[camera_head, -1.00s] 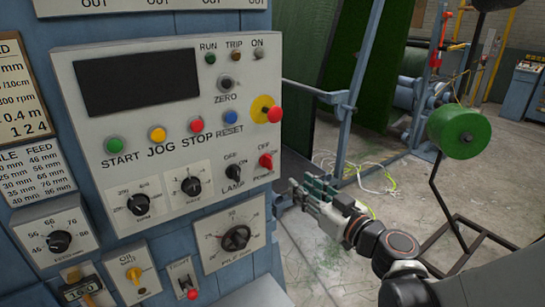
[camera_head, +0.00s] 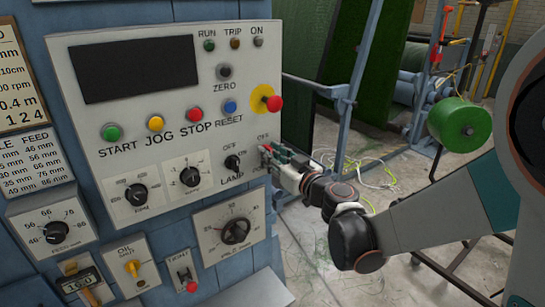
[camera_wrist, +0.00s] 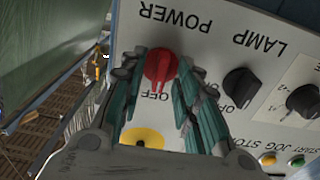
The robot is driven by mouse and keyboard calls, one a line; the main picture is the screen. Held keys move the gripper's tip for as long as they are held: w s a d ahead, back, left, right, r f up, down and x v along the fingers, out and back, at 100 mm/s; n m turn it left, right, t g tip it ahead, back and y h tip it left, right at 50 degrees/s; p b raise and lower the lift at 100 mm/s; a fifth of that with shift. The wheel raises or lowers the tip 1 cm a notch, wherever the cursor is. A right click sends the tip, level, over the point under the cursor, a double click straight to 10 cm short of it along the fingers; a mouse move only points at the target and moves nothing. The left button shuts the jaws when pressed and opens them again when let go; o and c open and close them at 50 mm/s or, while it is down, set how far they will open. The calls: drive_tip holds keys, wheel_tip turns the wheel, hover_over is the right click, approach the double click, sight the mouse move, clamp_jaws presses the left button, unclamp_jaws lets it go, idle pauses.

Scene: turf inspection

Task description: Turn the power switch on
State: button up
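The power switch is a red rotary knob (camera_wrist: 160,66) on the pale control panel (camera_head: 165,109). In the wrist view, which sees the panel upside down, its handle points toward the OFF mark. My gripper (camera_wrist: 161,60) is open, with one green-padded finger on each side of the knob; I cannot tell whether either finger touches it. In the head view my gripper (camera_head: 270,158) is at the panel's right edge and hides most of the knob. The OFF label above it still shows.
The black LAMP knob (camera_head: 232,162) sits just left of the power switch, close to my fingers. A red mushroom button on a yellow disc (camera_head: 261,99) sits above it. A green roll (camera_head: 460,125) on a stand is at the right.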

clamp_jaws()
drive_tip(key=shift+m, duration=0.3)
drive_tip(key=m+b, duration=0.1)
drive_tip(key=m, duration=0.7)
drive_tip(key=m+b, duration=0.1)
drive_tip(key=m, duration=0.8)
drive_tip(key=shift+d+f, duration=0.15)
drive_tip(key=shift+f, duration=0.05)
drive_tip(key=shift+m, duration=0.3)
idle(0.4)
